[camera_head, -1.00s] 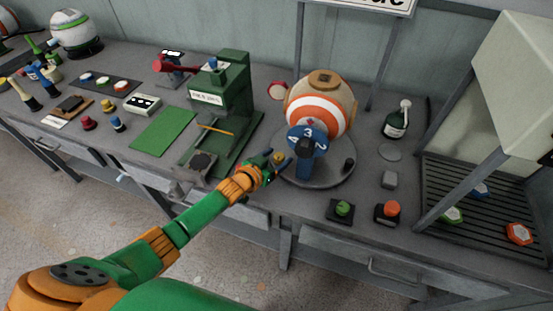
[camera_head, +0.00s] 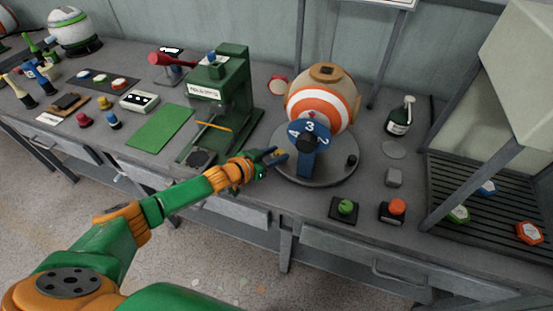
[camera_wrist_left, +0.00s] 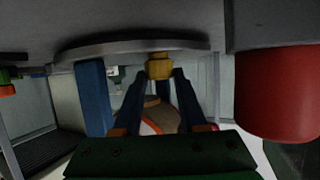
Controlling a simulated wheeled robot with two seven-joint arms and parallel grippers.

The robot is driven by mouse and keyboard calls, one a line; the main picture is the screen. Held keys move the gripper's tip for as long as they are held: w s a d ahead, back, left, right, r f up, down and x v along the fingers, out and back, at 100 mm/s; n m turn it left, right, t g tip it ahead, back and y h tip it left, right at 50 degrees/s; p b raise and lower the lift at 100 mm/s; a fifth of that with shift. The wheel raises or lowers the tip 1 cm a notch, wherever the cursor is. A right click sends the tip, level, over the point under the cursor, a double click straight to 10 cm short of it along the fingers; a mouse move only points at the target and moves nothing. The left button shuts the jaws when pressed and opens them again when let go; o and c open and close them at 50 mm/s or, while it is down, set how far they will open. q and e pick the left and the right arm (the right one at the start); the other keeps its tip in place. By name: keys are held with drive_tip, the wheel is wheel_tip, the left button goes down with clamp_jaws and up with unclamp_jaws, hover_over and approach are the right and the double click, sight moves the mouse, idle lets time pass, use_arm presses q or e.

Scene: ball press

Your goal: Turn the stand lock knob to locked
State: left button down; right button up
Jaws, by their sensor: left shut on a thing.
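A striped orange, white and tan ball (camera_head: 318,105) sits on a round grey stand (camera_head: 325,177), with a blue numbered dial (camera_head: 309,140) in front of it. A small yellow knob (camera_head: 279,152) is at the stand's left edge, partly covered by my left gripper (camera_head: 276,156). In the left wrist view the yellow knob (camera_wrist_left: 160,66) sits between the two dark blue fingertips (camera_wrist_left: 160,74), which are shut on it. I cannot read any lock mark on it. A black knob (camera_head: 352,160) is on the stand's right side. My right gripper is out of view.
A green press (camera_head: 232,100) stands left of the ball. A green button (camera_head: 346,207) and an orange button (camera_head: 397,207) are near the front edge.

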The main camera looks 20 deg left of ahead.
use_arm(q)
drive_tip(key=m+h+b, duration=0.1)
drive_tip(key=m+g+h+b, duration=0.1)
drive_tip(key=b, duration=0.1)
drive_tip(key=shift+w+a+f, duration=0.15)
drive_tip(key=shift+w+a, duration=0.05)
drive_tip(key=shift+a, duration=0.05)
drive_tip(key=shift+m+g+h+b, duration=0.5)
drive_tip(key=shift+m+h+b, duration=0.3)
drive_tip(key=shift+h+b, duration=0.1)
drive_tip(key=m+g+h+b, duration=0.1)
drive_tip(key=b, duration=0.1)
drive_tip(key=m+g+h+b, duration=0.1)
drive_tip(key=b, duration=0.2)
drive_tip(key=shift+w+a+f+m+g, duration=0.15)
drive_tip(key=shift+m+g, duration=0.15)
drive_tip(key=shift+m, duration=0.1)
drive_tip(key=shift+b, duration=0.75)
drive_tip(key=shift+r+m+g, duration=0.3)
drive_tip(key=shift+h, duration=0.3)
drive_tip(key=shift+r, duration=0.1)
drive_tip(key=shift+c, duration=2.3)
unclamp_jaws()
